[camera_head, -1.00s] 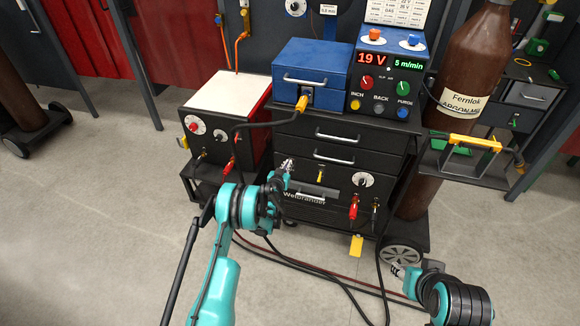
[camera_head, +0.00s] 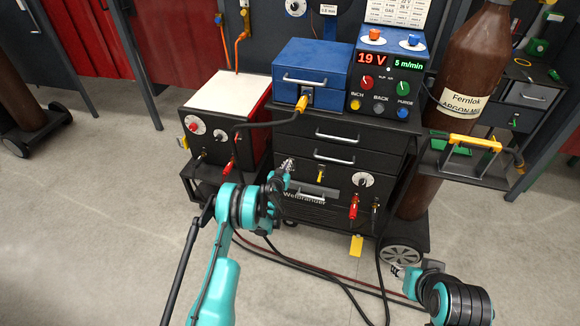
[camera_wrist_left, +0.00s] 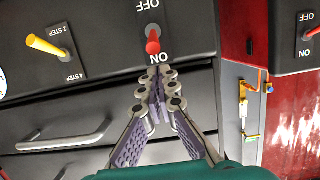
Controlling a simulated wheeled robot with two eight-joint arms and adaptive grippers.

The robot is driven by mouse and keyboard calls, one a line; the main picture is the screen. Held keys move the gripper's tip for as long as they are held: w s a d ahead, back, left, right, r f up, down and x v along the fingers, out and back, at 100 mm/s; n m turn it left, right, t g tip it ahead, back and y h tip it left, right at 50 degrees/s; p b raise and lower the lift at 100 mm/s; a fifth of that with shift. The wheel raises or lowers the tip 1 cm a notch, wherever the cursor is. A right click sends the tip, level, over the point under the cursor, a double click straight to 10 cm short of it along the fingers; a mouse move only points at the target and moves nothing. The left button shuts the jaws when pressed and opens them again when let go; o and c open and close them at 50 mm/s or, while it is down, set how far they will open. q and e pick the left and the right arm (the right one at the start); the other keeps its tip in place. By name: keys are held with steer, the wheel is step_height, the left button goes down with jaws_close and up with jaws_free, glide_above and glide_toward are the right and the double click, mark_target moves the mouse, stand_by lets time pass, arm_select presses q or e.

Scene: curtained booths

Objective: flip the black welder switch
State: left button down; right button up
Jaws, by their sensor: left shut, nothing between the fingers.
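The black welder (camera_head: 335,136) is a dark drawer cabinet standing ahead. Its switch (camera_wrist_left: 153,43), a red-tipped toggle between OFF and ON labels, shows at the top middle of the left wrist view. The labels read upside down there, and the lever leans toward ON. In the head view I cannot make out this switch near my left gripper (camera_head: 288,165). The left gripper is shut and empty, its fingertips (camera_wrist_left: 158,82) close by the toggle on the ON side. I cannot tell whether they touch. My right gripper (camera_head: 398,270) is low at right, small, away from the switch.
A yellow 2 STEP/4 STEP toggle (camera_wrist_left: 45,46) sits beside the switch. A red-sided machine (camera_head: 220,115) with its own ON/OFF switch (camera_wrist_left: 312,33) stands to the left. A brown gas bottle (camera_head: 470,60) stands right. Cables hang low in front; drawer handles (camera_wrist_left: 65,135) protrude.

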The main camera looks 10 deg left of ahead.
arm_select(q)
steer(key=v, duration=0.7)
steer(key=shift+f, duration=0.25)
steer(key=shift+s, duration=0.1)
stand_by(0.4)
steer(key=s+d+r+g, duration=0.1)
steer(key=s+d+r, duration=0.1)
steer(key=r, duration=0.6)
steer(key=s+d+r+g, duration=0.1)
steer(key=d+r, duration=0.1)
steer(key=r, duration=0.6)
steer(key=s+d+r+g+h, duration=0.1)
steer(key=s+d+r+g, duration=0.1)
steer(key=s+r, duration=0.8)
steer(key=s+g+y, duration=0.1)
steer(key=s+g, duration=0.3)
steer(key=s, duration=2.7)
steer(key=shift+d+f+y, duration=0.2)
steer(key=shift+f+y, duration=0.1)
steer(key=shift+f, duration=0.2)
